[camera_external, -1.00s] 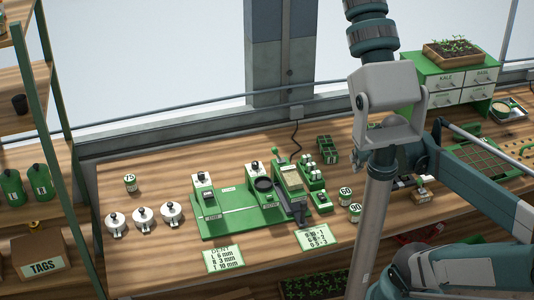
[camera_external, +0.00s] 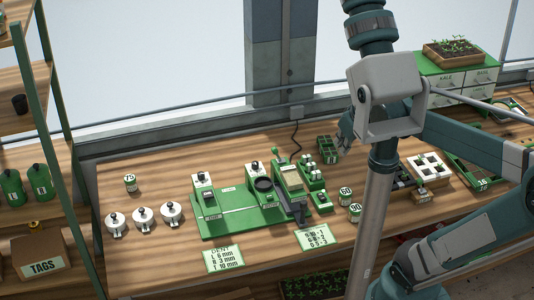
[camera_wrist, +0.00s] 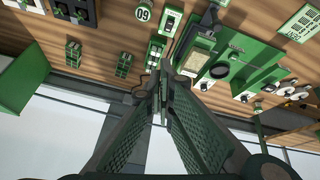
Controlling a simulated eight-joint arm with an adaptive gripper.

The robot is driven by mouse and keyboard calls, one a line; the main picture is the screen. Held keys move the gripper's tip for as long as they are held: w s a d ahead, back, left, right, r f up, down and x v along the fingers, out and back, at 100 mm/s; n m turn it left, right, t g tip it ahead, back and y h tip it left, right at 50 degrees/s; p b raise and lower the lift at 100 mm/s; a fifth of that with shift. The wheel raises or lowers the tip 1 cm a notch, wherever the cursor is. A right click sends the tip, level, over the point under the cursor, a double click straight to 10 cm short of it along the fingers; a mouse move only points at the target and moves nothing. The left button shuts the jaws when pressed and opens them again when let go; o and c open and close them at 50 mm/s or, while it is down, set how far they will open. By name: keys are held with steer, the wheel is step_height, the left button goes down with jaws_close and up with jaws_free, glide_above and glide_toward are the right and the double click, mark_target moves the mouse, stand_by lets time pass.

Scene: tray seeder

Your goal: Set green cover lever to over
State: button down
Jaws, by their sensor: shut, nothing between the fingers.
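The green seeder machine (camera_external: 235,212) stands on the bench in the external view, with a dark round bowl (camera_external: 263,184) and a blocky unit on its right. A small green knob (camera_external: 274,150) stands up behind that unit; I cannot tell for certain whether it is the cover lever. The machine also shows upside down at the upper right of the wrist view (camera_wrist: 262,70). My gripper (camera_external: 345,128) is above the bench's back part, right of the machine and partly hidden by my arm. In the wrist view my gripper (camera_wrist: 162,92) is shut and empty, apart from the machine.
A green divided box (camera_external: 327,148) stands behind the machine. White lidded pots (camera_external: 143,217) stand to the left. A white tray with square holes (camera_external: 428,168) is at right. The bench's left front is clear.

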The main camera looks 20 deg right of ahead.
steer(key=w+a+r+n+g+p, duration=0.2)
steer(key=w+a+n, duration=0.25)
steer(key=w, duration=0.35)
steer(key=n+g+p, duration=0.2)
steer(key=n+p, duration=0.1)
steer(key=n, duration=0.3)
glide_above(277, 155)
steer(key=s+a, duration=0.2)
steer(key=s, duration=0.2)
step_height(277, 155, down, 3)
steer(key=w+a+f+n+g+h+p, duration=0.1)
steer(key=w+a+f+n, duration=0.3)
steer(key=a, duration=0.4)
steer(key=shift+w+f+g+p, duration=0.4)
steer(key=shift+w+f+p, duration=0.15)
steer(key=shift+p, duration=0.1)
steer(key=shift+f, duration=0.2)
steer(key=f, duration=0.9)
steer(key=shift+d+f, duration=0.3)
steer(key=shift+d, duration=0.05)
steer(key=shift+d+r+p, duration=0.2)
steer(key=shift+d+r, duration=0.1)
steer(key=shift+d, duration=0.35)
steer(key=shift+d+r+p, duration=0.15)
steer(key=shift+d+r, duration=0.15)
steer(key=shift+d, duration=0.3)
steer(key=shift+d+r, duration=0.2)
steer(key=shift+d, duration=0.4)
